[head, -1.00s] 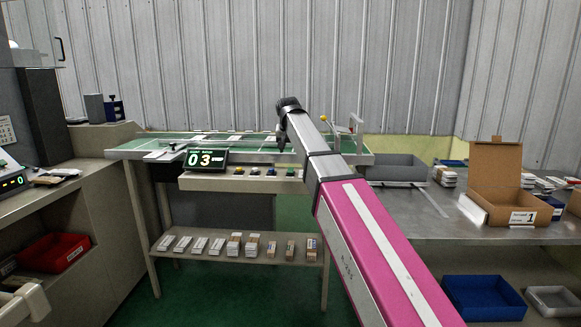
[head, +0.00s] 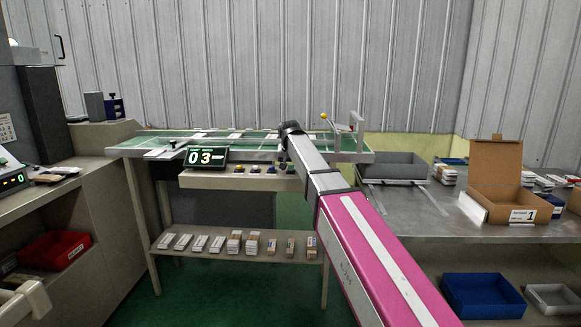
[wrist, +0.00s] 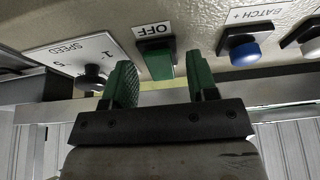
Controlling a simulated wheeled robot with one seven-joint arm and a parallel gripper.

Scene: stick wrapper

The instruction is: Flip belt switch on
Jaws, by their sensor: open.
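In the head view my gripper (head: 284,157) is at the right part of the control panel (head: 215,183) on the front of the belt table (head: 130,152). There the arm's end partly covers the panel, and I cannot make out the switch.
A black SPEED knob (wrist: 94,76) is left of the fingers in the wrist view; a blue BATCH + button (wrist: 244,52) is to the right. A display (head: 206,157) reading 03 stands left of my gripper. An open cardboard box (head: 494,190) is on the right table.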

